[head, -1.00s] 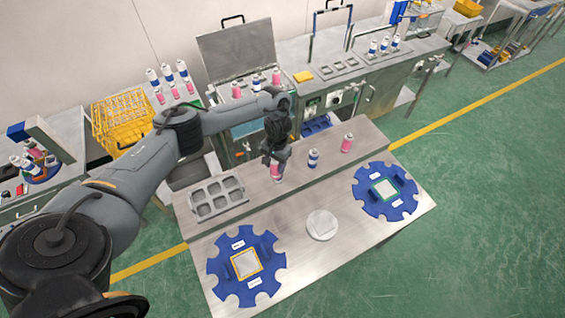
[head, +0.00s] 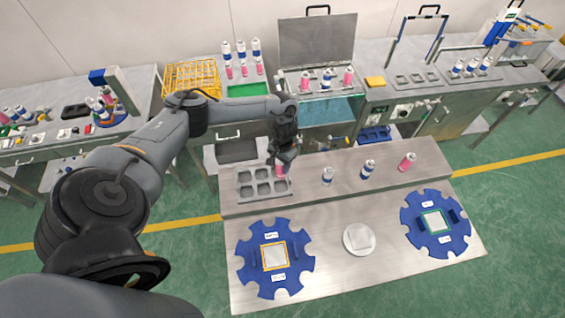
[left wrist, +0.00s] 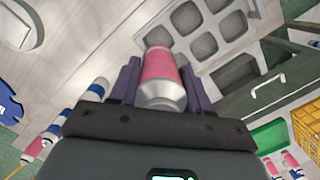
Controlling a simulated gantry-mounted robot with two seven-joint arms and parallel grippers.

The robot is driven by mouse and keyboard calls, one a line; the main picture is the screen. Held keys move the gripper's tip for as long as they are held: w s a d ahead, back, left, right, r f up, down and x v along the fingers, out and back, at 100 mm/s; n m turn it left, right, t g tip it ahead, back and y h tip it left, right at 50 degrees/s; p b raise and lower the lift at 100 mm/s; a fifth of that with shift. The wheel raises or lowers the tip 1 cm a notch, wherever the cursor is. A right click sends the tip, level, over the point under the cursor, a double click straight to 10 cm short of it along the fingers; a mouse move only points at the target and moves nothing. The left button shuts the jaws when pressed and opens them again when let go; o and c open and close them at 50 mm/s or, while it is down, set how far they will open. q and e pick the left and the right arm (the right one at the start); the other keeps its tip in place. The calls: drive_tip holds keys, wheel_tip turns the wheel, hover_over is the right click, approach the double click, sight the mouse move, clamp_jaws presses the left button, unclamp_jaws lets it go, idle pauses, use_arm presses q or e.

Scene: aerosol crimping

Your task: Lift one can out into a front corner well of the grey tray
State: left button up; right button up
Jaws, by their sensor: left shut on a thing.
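My left gripper (head: 281,161) is shut on a pink can (head: 281,171) and holds it upright at the right end of the grey tray (head: 254,184). The tray has several square wells and stands on the raised shelf of the steel table. In the left wrist view the pink can (left wrist: 160,66) sits between the dark fingers, its far end over a corner well of the tray (left wrist: 213,29). I cannot tell whether that end is inside the well. The other visible wells look empty. My right gripper is not in view.
Two blue-and-white cans (head: 327,176) (head: 368,169) and another pink can (head: 407,162) stand on the shelf right of the tray. Blue notched discs (head: 300,262) (head: 409,222) and a round white piece (head: 350,250) lie on the lower tabletop. An open-lidded bath (head: 335,110) stands behind.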

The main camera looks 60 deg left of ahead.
sight(280, 170)
use_arm(q)
drive_tip(key=shift+f+b, duration=2.5)
drive_tip(key=shift+b, duration=0.1)
drive_tip(key=shift+f+b, duration=1.95)
drive_tip(key=shift+f, duration=1.7)
drive_tip(key=shift+f, duration=0.1)
drive_tip(key=shift+a+f, duration=0.1)
drive_tip(key=shift+f, duration=0.3)
drive_tip(key=o, duration=1.1)
drive_tip(key=shift+r, duration=0.1)
